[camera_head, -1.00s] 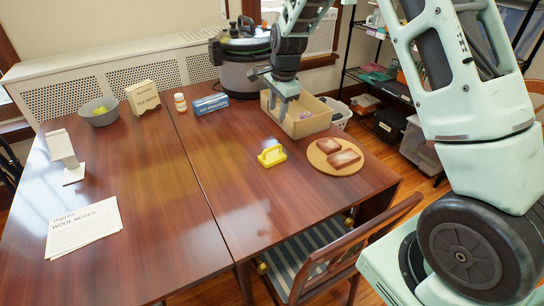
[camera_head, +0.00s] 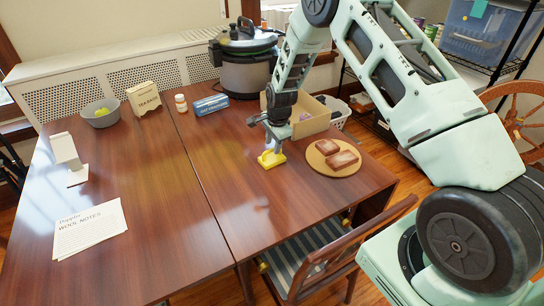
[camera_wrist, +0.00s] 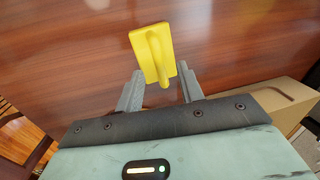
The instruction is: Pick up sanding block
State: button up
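The sanding block is a yellow block with a raised handle (camera_head: 271,160), lying on the brown wooden table (camera_head: 235,215) left of the round board. It also shows in the wrist view (camera_wrist: 153,53), beyond and partly between my fingertips. My gripper (camera_head: 272,143) is just above the block in the head view. In the wrist view my gripper (camera_wrist: 160,82) is open, with one finger on each side of the block's near end. I cannot tell whether the fingers touch it.
A round board (camera_head: 318,150) with two brown slabs lies right of the block. An open cardboard box (camera_head: 312,124) stands behind it. A blue carton (camera_head: 211,105), a pill bottle (camera_head: 181,104) and a large cooker (camera_head: 247,70) are farther back. Table space left of the block is clear.

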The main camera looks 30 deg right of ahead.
aim_at(272, 150)
jog(key=shift+w+f, duration=0.2)
jog(key=shift+f, duration=0.75)
grip_shut()
jog(key=shift+r, duration=0.1)
notch_tip(272, 150, up, 10)
jog(key=b, duration=0.2)
